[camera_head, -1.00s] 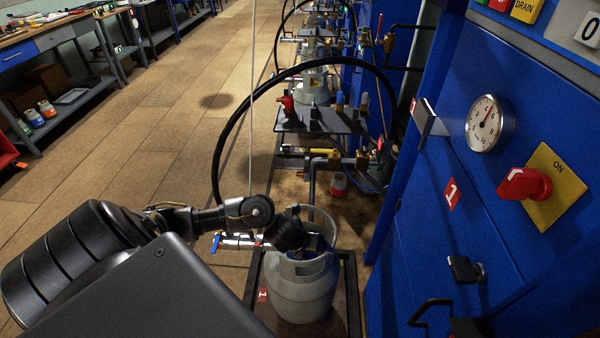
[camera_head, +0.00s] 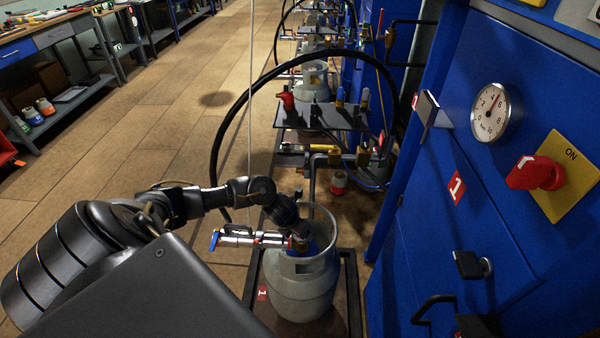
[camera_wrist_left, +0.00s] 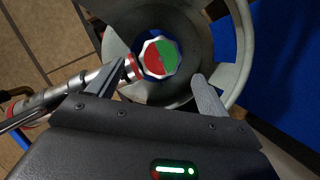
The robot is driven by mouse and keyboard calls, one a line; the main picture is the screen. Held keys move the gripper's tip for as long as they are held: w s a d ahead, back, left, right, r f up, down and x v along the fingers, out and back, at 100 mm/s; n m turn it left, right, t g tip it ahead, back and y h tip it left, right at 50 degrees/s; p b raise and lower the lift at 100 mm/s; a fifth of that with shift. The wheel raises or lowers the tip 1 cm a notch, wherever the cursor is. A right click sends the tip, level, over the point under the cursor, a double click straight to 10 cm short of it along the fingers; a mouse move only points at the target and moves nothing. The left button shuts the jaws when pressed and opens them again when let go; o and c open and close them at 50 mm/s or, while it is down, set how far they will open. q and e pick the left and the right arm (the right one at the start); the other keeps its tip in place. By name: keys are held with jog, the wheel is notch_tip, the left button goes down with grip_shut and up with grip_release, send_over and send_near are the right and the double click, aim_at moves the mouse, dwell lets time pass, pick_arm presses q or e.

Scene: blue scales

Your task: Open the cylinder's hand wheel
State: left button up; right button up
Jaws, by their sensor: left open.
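The grey gas cylinder (camera_head: 300,285) stands upright in a low dark frame at the lower middle of the head view, with a collar around its top. Its hand wheel (camera_wrist_left: 158,58), a scalloped knob with a red half and a green half, shows inside the collar in the left wrist view. My left gripper (camera_wrist_left: 165,88) is open; its fingers lie to the left and right, near the wheel's lower side, and are not closed on it. In the head view my left arm reaches down to the collar and hides part of the wheel area. My right gripper is not in view.
A metal pipe with a blue-handled valve (camera_head: 235,236) runs into the collar from the left. The blue cabinet (camera_head: 425,225) stands close on the right, with a gauge (camera_head: 490,112) and red switch (camera_head: 535,173). A black hose (camera_head: 214,160) arches behind.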

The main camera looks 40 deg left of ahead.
pick_arm(q)
jog(key=x, duration=0.2)
jog(key=shift+w+f, duration=0.15)
jog(key=shift+f, duration=0.15)
jog(key=shift+w+f+b, duration=0.25)
jog(key=shift+f+b, duration=0.05)
jog(key=shift+f, duration=0.15)
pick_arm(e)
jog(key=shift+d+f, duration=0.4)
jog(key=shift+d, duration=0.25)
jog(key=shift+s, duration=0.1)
